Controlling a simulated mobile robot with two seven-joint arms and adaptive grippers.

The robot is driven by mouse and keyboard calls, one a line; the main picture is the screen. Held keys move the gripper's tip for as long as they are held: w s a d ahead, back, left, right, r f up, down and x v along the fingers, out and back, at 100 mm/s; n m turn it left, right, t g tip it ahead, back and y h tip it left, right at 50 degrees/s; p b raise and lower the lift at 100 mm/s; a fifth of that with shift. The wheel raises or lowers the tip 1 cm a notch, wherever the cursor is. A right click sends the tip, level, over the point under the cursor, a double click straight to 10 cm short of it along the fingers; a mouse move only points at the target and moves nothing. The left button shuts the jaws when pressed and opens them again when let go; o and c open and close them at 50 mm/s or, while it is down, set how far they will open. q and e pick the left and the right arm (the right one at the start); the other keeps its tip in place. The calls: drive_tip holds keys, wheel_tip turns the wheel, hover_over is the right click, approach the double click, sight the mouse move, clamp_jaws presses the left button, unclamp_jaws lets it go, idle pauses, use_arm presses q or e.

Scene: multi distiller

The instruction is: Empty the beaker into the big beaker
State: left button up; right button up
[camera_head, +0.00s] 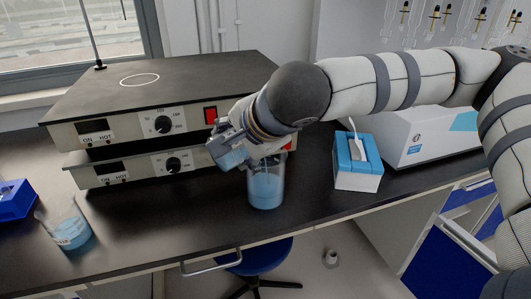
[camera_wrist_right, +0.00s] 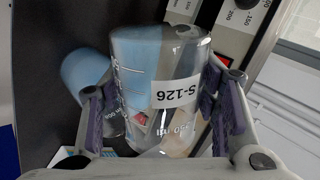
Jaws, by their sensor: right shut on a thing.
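My right gripper (camera_head: 224,138) is shut on a small clear beaker (camera_head: 232,158) with blue liquid in it. The small beaker is tilted well over, above and to the left of the big beaker. In the right wrist view the small beaker (camera_wrist_right: 165,85), labelled S-126, sits between both finger pads, its liquid at the far end. The big beaker (camera_head: 266,188) stands upright on the black bench and holds blue liquid; it shows partly behind the small beaker in the right wrist view (camera_wrist_right: 84,72). I cannot tell whether liquid is flowing. My left gripper is not in view.
Two stacked hot plates (camera_head: 165,100) stand behind the held beaker. A blue-white tissue box (camera_head: 357,175) and a white instrument (camera_head: 425,135) are at right. The front bench edge is near.

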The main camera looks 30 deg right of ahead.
drive_tip(key=shift+d, duration=0.1)
drive_tip(key=shift+r+y, duration=0.15)
drive_tip(key=shift+y, duration=0.15)
drive_tip(key=shift+d+r+m+y, duration=0.15)
drive_tip(key=shift+m+y, duration=0.15)
